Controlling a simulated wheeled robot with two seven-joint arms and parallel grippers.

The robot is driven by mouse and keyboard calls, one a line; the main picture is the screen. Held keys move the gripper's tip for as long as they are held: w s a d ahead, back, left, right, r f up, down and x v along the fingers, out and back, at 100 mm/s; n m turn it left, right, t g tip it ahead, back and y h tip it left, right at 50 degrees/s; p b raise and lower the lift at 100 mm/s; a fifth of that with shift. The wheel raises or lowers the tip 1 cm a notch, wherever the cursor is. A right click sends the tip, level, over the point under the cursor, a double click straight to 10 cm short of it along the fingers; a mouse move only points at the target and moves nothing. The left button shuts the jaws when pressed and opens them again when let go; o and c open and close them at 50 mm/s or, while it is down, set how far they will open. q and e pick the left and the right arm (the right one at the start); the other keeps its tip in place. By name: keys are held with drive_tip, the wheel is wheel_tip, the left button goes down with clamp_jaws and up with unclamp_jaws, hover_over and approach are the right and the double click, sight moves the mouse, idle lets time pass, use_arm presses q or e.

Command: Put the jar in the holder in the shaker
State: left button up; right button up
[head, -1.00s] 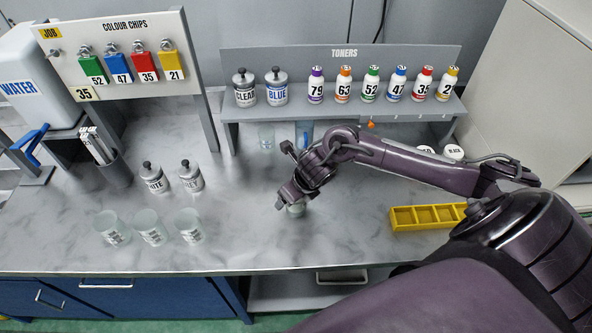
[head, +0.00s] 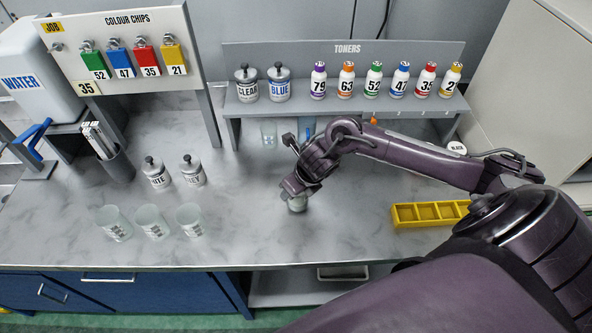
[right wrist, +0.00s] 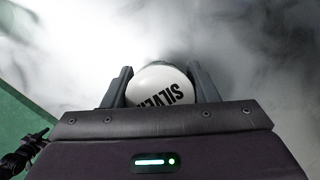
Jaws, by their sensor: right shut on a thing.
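My right gripper (head: 295,190) is shut on a jar with a white lid lettered SILVER, shown between the fingers in the right wrist view (right wrist: 165,86). In the head view the jar's pale glass bottom (head: 297,205) shows below the fingers, at or just above the marble worktop. I cannot tell whether it touches. Under the toner shelf stand a clear cup-like thing (head: 268,133) and a bluish one (head: 307,128), partly behind my arm. I cannot tell which part is the shaker or its holder. My left gripper is not in view.
Several pale jars (head: 152,222) stand at the front left, with two lidded cans (head: 192,171) behind them. A yellow tray (head: 428,214) lies at the right. The toner shelf (head: 345,108) runs along the back.

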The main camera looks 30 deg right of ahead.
wheel_tip(320, 180, up, 11)
drive_tip(key=shift+w+b, duration=0.15)
drive_tip(key=shift+b, duration=0.25)
wheel_tip(320, 180, up, 8)
drive_tip(key=p, duration=0.3)
drive_tip(key=shift+p, duration=0.4)
drive_tip(key=s+a+f+m+g+h+b, duration=0.1)
drive_tip(key=s+a+f+m+h+b, duration=0.15)
drive_tip(key=a+m, duration=0.35)
drive_tip(key=s+a+f+m+g+h+b, duration=0.1)
drive_tip(key=s+a+f+m+h+b, duration=0.1)
drive_tip(key=a+f+m, duration=0.4)
drive_tip(key=s+d+m+g+y+b, duration=0.1)
drive_tip(key=m+g+b, duration=0.1)
drive_tip(key=m, duration=0.6)
drive_tip(key=s+f+m+g+y+b, duration=0.1)
drive_tip(key=m+g+b, duration=0.1)
drive_tip(key=m, duration=0.7)
drive_tip(key=s+d+f+m+g+y+b, duration=0.1)
drive_tip(key=s+m+g+y+b, duration=0.1)
drive_tip(key=m, duration=0.6)
drive_tip(key=shift+d+f+m+g, duration=0.1)
drive_tip(key=shift+d+m+g, duration=0.2)
drive_tip(key=shift+m+g, duration=0.15)
